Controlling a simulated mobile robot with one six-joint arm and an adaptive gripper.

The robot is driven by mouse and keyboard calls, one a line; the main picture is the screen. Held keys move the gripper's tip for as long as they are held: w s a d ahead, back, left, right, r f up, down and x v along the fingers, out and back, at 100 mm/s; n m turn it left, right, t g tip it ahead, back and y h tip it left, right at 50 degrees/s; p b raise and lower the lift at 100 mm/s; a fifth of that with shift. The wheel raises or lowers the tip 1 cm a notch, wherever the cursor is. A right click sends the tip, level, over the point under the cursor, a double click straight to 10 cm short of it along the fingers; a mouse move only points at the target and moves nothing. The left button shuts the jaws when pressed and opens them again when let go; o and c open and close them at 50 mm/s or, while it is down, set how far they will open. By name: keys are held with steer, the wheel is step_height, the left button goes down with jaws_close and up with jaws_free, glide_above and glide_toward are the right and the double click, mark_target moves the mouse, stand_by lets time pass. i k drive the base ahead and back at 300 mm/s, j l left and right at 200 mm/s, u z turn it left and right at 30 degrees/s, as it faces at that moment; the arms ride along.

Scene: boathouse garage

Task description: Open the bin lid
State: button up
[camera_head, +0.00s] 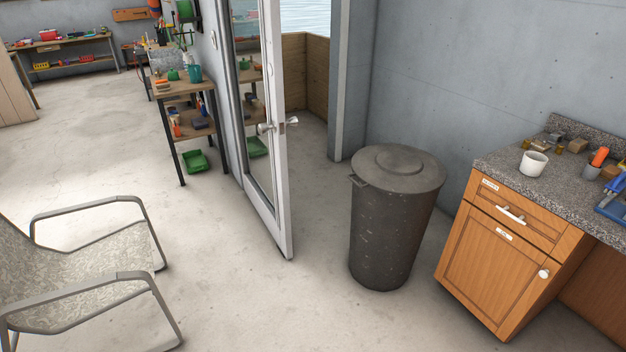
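A dark grey round bin (387,236) stands upright on the concrete floor, right of the middle of the view. Its round lid (398,161) lies flat on top and covers the opening, with a raised disc in its centre. My gripper is not in view.
An open glass door (270,130) stands left of the bin. A wooden cabinet (505,260) with a granite counter is to its right. A lounge chair (75,270) is at the front left. The floor (270,305) before the bin is clear.

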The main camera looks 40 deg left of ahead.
mark_target(400, 170)
steer(key=u, duration=1.25)
steer(key=i+u, duration=0.15)
steer(key=i, duration=0.55)
steer(key=i+u, duration=0.1)
steer(key=i, duration=0.55)
steer(key=i+l+u, duration=0.15)
steer(key=i, duration=0.55)
steer(key=i+l+u, duration=0.1)
steer(key=i, duration=0.6)
steer(key=l, duration=0.1)
